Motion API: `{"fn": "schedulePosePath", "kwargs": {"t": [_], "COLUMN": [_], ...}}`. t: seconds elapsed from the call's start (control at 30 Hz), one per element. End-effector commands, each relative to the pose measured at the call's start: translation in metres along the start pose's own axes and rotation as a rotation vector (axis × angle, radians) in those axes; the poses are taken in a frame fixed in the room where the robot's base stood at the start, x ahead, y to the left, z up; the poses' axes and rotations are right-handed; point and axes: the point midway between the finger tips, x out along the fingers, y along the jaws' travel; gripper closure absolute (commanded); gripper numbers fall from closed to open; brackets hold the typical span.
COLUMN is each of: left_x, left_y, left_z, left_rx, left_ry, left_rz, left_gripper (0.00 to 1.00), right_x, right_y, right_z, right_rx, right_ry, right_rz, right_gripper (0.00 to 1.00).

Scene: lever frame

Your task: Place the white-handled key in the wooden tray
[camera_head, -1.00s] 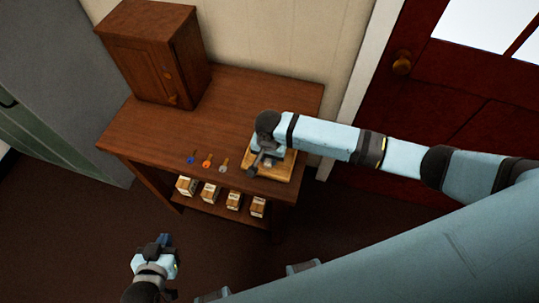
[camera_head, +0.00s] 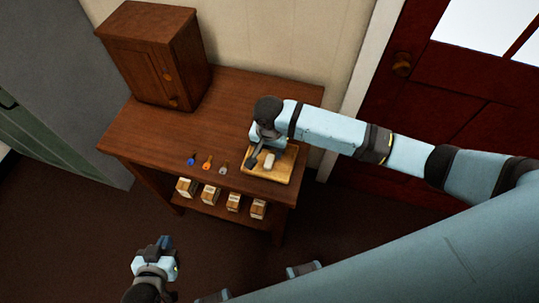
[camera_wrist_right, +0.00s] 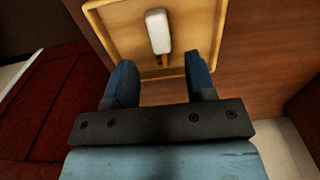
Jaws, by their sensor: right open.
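The white-handled key (camera_head: 270,160) lies in the wooden tray (camera_head: 282,176) at the front right of the table. In the right wrist view, its white handle (camera_wrist_right: 157,32) is inside the tray (camera_wrist_right: 108,27), and its short brass shaft points toward my gripper, near the tray's rim. My right gripper (camera_head: 262,152) is at the tray's left side, beside the key. In the wrist view its two fingers (camera_wrist_right: 162,70) are apart with nothing held between them. My left gripper (camera_head: 166,243) is low in front of the table, away from the keys; its jaw opening is unclear.
A blue key (camera_head: 192,160), an orange key (camera_head: 207,162) and a greyish key (camera_head: 223,168) lie left of the tray. Several small boxes (camera_head: 209,192) stand on the lower shelf. A wooden cabinet (camera_head: 150,60) stands at the back left. The table middle (camera_head: 215,115) is clear.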

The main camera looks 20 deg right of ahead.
Motion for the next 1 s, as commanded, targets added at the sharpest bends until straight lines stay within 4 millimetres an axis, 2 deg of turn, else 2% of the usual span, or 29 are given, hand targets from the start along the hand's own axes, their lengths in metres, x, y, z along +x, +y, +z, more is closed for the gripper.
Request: {"fn": "schedulePosePath", "kwargs": {"t": [0.03, 0.2, 0.33, 0.5, 0.67, 0.8, 0.93, 1.0], "left_x": [0.0, 0.0, 0.0, 0.0, 0.0, -0.001, -0.001, -0.001], "left_y": [0.0, 0.0, 0.0, 0.0, 0.0, 0.0, -0.001, -0.001], "left_z": [0.0, 0.0, 0.0, -0.001, -0.001, -0.001, -0.001, -0.001], "left_rx": [0.0, 0.0, 0.0, 0.0, 0.0, 0.0, 0.0, 0.0], "left_ry": [0.0, 0.0, 0.0, 0.001, 0.001, 0.002, 0.002, 0.002], "left_rz": [0.0, 0.0, 0.0, 0.0, 0.0, -0.001, -0.001, -0.001], "left_gripper": [1.0, 1.0, 1.0, 1.0, 1.0, 1.0, 1.0, 1.0], "right_x": [-0.012, -0.043, -0.057, -0.063, -0.048, -0.021, 0.0, 0.009], "right_y": [0.0, -0.001, -0.001, 0.0, -0.006, -0.015, -0.012, -0.003], "right_z": [0.0, 0.0, -0.001, 0.0, 0.017, 0.048, 0.07, 0.078], "right_rx": [0.0, -0.001, 0.0, -0.002, -0.064, -0.206, -0.338, -0.399], "right_ry": [0.001, 0.001, 0.001, 0.0, -0.019, -0.006, 0.105, 0.2], "right_rz": [-0.003, -0.003, -0.001, -0.002, -0.087, -0.298, -0.503, -0.58], "right_gripper": [0.5, 0.5, 0.5, 0.5, 0.5, 0.5, 0.5, 0.5]}}
